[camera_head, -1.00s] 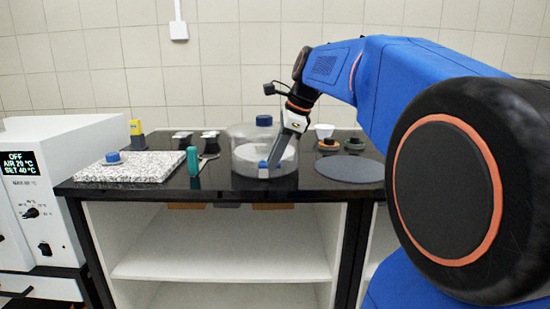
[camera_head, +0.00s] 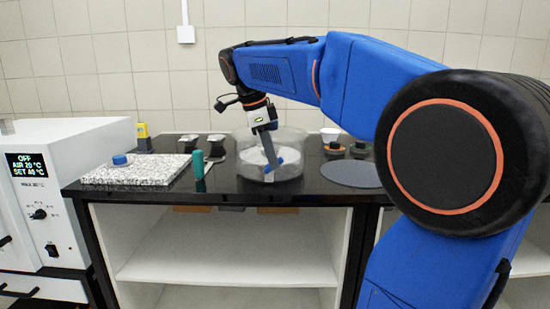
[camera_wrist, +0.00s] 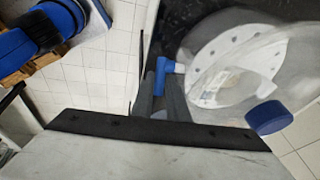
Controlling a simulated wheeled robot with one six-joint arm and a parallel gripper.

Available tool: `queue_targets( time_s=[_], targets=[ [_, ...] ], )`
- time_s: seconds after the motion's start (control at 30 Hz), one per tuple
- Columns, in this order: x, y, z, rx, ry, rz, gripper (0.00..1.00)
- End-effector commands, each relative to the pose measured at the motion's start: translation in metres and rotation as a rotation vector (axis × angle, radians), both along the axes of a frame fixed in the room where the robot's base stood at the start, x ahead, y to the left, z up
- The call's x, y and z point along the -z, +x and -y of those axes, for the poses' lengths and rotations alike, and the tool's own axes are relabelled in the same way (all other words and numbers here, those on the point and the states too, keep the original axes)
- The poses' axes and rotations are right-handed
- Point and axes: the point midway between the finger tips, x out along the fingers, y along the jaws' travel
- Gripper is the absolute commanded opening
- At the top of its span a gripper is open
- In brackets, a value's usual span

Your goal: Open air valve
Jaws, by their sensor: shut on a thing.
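A clear round desiccator (camera_head: 292,148) with a white perforated plate (camera_wrist: 215,45) inside stands on the black bench. Its blue air valve (camera_wrist: 161,76) sticks out from a pale stub on its side, in the wrist view. My gripper (camera_wrist: 162,92) is shut on the blue valve, with a dark finger on either side of it. In the head view my gripper (camera_head: 270,165) points down at the front of the desiccator and covers part of the valve. The blue lid knob (camera_wrist: 268,117) shows in the wrist view; it is hidden behind my wrist in the head view.
A grey disc (camera_head: 350,173) and a white cup (camera_head: 329,134) lie right. A white oven stands at far left.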

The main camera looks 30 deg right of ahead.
Motion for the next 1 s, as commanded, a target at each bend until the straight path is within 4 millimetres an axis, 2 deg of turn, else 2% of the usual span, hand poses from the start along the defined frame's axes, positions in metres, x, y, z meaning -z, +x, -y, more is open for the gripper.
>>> queue_targets(
  time_s=[0.6,1.0],
  targets=[
    [0.002,0.014,-0.02,-0.002,-0.432,-0.29,0.0],
    [0.004,0.017,-0.025,-0.001,-0.568,-0.383,0.0]
  ],
)
